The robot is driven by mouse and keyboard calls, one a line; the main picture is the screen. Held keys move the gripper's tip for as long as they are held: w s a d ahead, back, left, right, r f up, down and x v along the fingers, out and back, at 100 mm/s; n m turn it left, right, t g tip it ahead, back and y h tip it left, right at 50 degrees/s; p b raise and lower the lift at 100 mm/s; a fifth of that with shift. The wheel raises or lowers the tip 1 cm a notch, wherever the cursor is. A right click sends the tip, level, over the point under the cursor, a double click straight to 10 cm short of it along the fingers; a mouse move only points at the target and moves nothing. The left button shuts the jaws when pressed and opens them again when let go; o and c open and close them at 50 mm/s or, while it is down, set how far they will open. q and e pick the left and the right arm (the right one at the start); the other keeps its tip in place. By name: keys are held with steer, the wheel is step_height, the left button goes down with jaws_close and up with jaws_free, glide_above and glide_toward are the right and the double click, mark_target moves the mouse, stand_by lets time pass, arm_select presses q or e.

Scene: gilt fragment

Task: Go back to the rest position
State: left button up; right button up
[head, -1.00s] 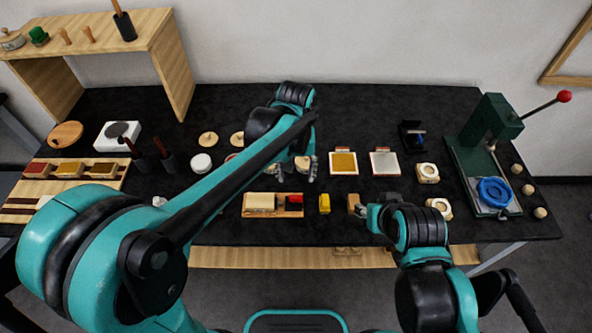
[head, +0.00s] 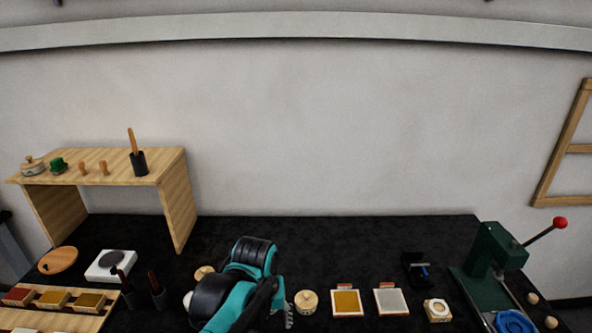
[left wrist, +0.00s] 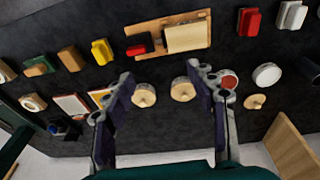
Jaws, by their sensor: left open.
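My left gripper (left wrist: 160,85) is open and empty in the left wrist view, its two fingers wide apart above the black table. Two round wooden pieces (left wrist: 144,96) (left wrist: 183,89) show between and just beyond the fingers, apart from each other. In the head view my left arm comes in at the bottom centre, and a bit of the left gripper (head: 288,314) shows beside a round wooden lidded piece (head: 306,302). My right gripper is in neither view now.
A wooden shelf (head: 178,200) stands at the back left. A green press (head: 492,262) with a red-knobbed lever stands at the right. Two framed panels, one gold (head: 347,302) and one silver (head: 391,301), lie right of my arm. The table's back middle (head: 330,235) is clear.

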arm_select(q)
steer(key=s+a+f+t+b, duration=0.1)
steer(key=s+a+f+t, duration=0.1)
steer(key=s+a+t, duration=0.3)
steer(key=s+a, duration=0.4)
steer(key=a, duration=0.3)
steer(key=shift+s+f+y, duration=0.15)
steer(key=shift+s+y, duration=0.15)
